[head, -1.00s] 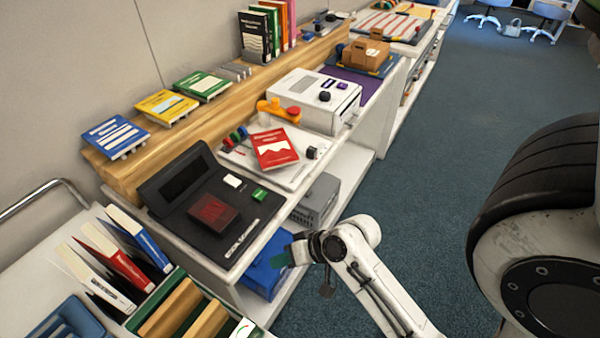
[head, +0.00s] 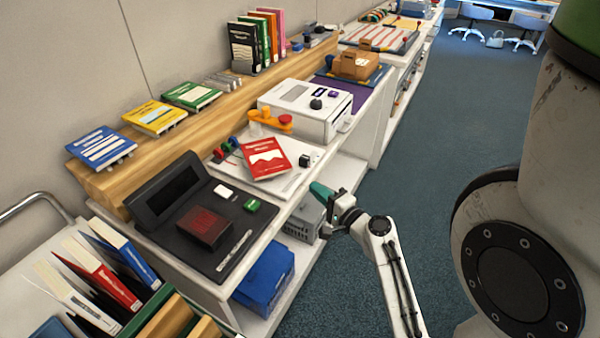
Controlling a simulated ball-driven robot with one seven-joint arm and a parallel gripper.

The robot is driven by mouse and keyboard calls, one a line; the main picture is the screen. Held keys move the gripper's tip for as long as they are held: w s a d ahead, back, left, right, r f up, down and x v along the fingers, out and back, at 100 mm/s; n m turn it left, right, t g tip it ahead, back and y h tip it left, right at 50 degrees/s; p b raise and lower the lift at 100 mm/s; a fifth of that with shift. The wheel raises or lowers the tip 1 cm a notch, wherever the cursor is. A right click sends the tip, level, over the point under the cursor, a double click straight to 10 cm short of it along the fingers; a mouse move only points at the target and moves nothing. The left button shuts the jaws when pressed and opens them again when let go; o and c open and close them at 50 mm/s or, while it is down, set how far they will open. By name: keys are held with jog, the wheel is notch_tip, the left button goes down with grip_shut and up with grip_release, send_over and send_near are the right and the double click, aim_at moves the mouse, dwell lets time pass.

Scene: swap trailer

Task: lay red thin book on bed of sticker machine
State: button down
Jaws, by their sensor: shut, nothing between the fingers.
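A thin red book (head: 266,158) with a white picture on its cover lies tilted on a low white board (head: 300,176) in the middle of the counter. I cannot tell for sure which device is the sticker machine. A white boxy machine (head: 290,108) with a dark knob stands behind the board, with an orange part (head: 272,121) beside it. My gripper (head: 320,190) has teal fingertips and is shut and empty. It hangs beside the counter's front edge, to the lower right of the red book and apart from it.
A black device (head: 180,245) with a dark red block (head: 205,227) is at the counter's near left. Upright books (head: 105,275), one red, stand at the lower left. Blue, yellow and green books lie on the wooden ledge (head: 200,125). The carpet (head: 410,170) on the right is clear.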

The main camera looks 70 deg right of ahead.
aim_at(296, 181)
jog(key=shift+p+x, duration=0.9)
jog(key=shift+x, duration=3)
jog(key=shift+f, duration=0.1)
jog(key=shift+b+x, duration=0.35)
jog(key=shift+x, duration=0.6)
jog(key=shift+a, duration=0.1)
